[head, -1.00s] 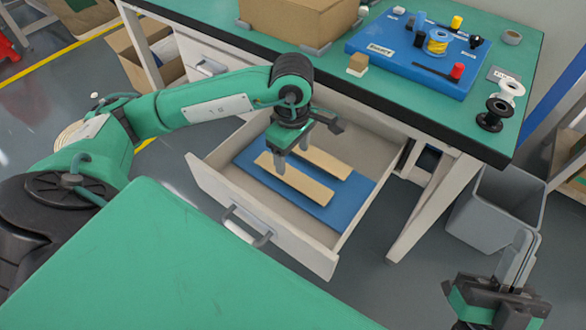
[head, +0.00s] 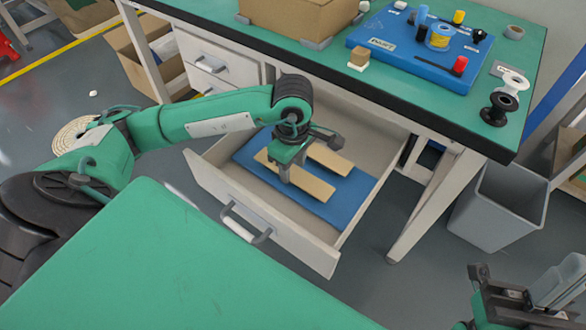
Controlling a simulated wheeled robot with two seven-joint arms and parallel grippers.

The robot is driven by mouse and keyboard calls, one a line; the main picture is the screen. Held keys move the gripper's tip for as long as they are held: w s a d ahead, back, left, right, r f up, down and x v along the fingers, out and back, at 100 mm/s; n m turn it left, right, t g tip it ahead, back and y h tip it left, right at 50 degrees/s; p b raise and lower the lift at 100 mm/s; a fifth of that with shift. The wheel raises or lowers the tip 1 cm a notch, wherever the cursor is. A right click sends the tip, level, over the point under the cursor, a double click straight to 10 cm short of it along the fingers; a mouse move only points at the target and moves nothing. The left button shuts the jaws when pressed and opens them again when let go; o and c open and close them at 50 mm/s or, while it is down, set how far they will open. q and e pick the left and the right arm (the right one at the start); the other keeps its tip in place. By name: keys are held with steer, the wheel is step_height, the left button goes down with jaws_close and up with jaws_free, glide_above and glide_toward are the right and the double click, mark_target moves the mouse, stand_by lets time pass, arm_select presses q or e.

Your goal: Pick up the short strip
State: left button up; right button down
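Two pale wooden strips lie side by side on the blue bottom of the open drawer (head: 205,172). The nearer strip (head: 312,189) shows more of its length. The farther strip (head: 330,160) looks shorter, but my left gripper hides part of it. My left gripper (head: 287,174) points down into the drawer, its visible finger over the middle of the nearer strip. I cannot tell whether it touches the strip or whether the fingers are apart. My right gripper (head: 556,288) is at the lower right corner, cut off by the frame and away from the strips.
The drawer's front wall and handle (head: 245,225) stand near my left arm. The green workbench (head: 250,31) above carries a cardboard box (head: 297,16), a blue board (head: 400,65) and spools. A grey bin (head: 497,210) stands on the right.

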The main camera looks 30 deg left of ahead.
arm_select(q)
steer(key=shift+c, duration=1.3)
steer(key=shift+r, duration=0.1)
